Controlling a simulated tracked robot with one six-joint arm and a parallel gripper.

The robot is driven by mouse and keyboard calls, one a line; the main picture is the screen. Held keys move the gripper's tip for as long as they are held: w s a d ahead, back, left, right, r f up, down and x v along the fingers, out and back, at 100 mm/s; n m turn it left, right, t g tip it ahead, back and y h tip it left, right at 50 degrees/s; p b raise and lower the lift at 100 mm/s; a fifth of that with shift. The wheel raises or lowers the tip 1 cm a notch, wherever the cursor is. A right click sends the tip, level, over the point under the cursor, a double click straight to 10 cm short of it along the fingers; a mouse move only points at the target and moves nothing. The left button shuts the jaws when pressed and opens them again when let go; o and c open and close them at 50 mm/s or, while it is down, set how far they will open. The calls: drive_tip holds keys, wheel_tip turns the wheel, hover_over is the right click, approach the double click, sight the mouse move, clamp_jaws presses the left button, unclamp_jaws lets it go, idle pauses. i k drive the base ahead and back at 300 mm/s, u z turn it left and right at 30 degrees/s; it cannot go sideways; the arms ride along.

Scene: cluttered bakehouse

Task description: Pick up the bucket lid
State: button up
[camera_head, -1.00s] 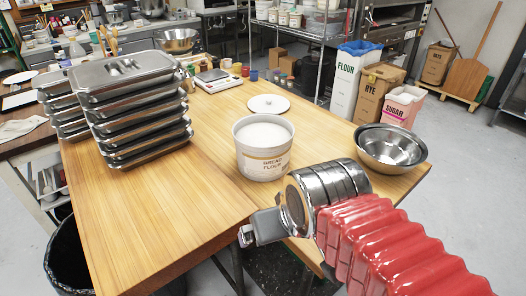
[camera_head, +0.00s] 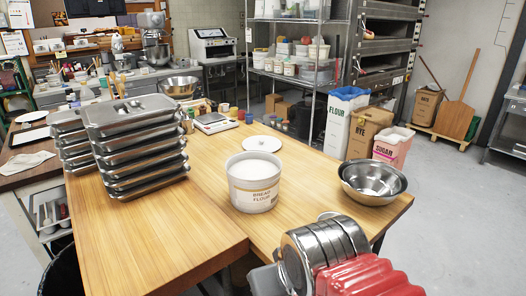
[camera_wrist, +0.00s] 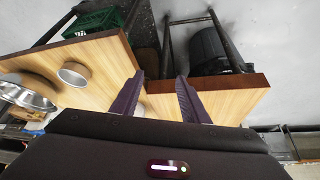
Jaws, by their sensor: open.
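The bucket lid (camera_head: 262,144) is a flat white disc with a small knob. It lies on the wooden table (camera_head: 150,240) in the head view, just behind the white bread flour bucket (camera_head: 254,195). The open bucket shows a pale filling. My gripper (camera_wrist: 160,76) is open in the wrist view, its two dark fingers apart with nothing held between them. My arm is at the bottom of the head view, on the near side of the bucket and away from the lid. I cannot surely pick out the lid in the wrist view.
Stacked metal trays (camera_head: 140,160) stand left on the table. Nested metal bowls (camera_head: 373,188) sit at its right corner. A scale (camera_head: 214,122) and small cups are behind the lid. Flour (camera_head: 341,118), rye and sugar containers stand beyond the table. The table's front middle is clear.

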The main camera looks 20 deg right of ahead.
sight(261, 142)
drive_tip(key=k, duration=0.2)
drive_tip(key=z, duration=2.1)
drive_tip(key=i, duration=2.25)
drive_tip(key=z, duration=0.05)
